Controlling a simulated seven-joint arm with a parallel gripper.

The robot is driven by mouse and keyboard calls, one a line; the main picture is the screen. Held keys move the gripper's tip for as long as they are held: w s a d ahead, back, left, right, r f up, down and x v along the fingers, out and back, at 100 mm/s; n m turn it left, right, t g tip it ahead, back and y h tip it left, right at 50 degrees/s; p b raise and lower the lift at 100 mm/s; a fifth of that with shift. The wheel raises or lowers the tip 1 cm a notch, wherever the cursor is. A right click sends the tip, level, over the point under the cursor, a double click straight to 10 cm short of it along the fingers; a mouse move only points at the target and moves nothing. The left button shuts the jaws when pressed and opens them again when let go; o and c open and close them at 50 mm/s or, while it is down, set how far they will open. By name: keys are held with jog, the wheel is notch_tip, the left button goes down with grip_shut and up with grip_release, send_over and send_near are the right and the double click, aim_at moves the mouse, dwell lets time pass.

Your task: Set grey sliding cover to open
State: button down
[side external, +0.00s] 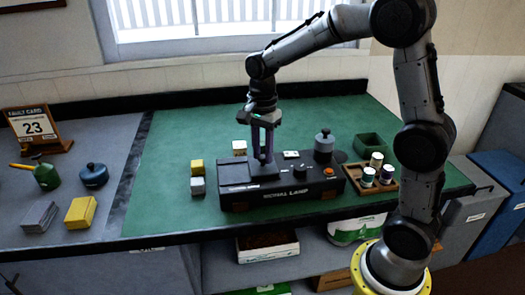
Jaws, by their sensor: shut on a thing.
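The fingers hide most of that grip. How far the cover stands along its track is too small to tell.
The box also has a dark knob and an orange button (329,171). A grey weight (324,144), a green bin (370,145) and a wooden tray with several small jars (385,187) stand to the right. Yellow and white blocks (197,167) stand left. The mat's left part is clear.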

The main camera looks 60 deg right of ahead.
jog(key=shift+w, duration=0.1)
jog(key=w+a, duration=0.5)
jog(key=shift+w+a+r, duration=0.1)
jog(key=shift+w+a, duration=0.3)
jog(key=c, duration=0.6)
grip_release()
jog(key=shift+s, duration=0.1)
notch_tip(320, 180, up, 14)
